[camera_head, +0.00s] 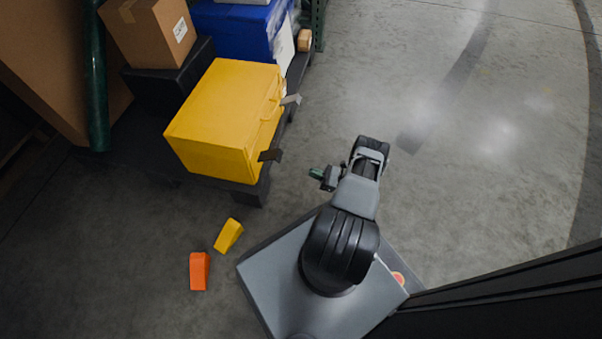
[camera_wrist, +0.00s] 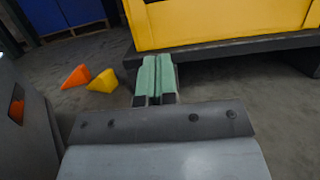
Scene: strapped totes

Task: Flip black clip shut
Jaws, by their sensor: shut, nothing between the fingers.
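The yellow tote (camera_head: 222,115) sits on a low dark platform, and its lower front also shows in the wrist view (camera_wrist: 225,22). A black clip (camera_head: 270,155) sticks out from the tote's right side near the closest corner, so it looks open. A grey clip (camera_head: 291,99) sticks out farther along the same side. My gripper (camera_head: 317,173) is to the right of the black clip, apart from it. Its green fingers (camera_wrist: 157,78) are pressed together and empty, at about the height of the platform edge in the wrist view. The black clip cannot be made out in the wrist view.
The dark platform (camera_wrist: 225,47) runs under the tote. An orange wedge (camera_head: 199,270) and a yellow wedge (camera_head: 228,235) lie on the floor. A cardboard box (camera_head: 150,32) and a blue bin (camera_head: 235,28) stand behind the tote. The floor (camera_head: 480,130) to the right is clear.

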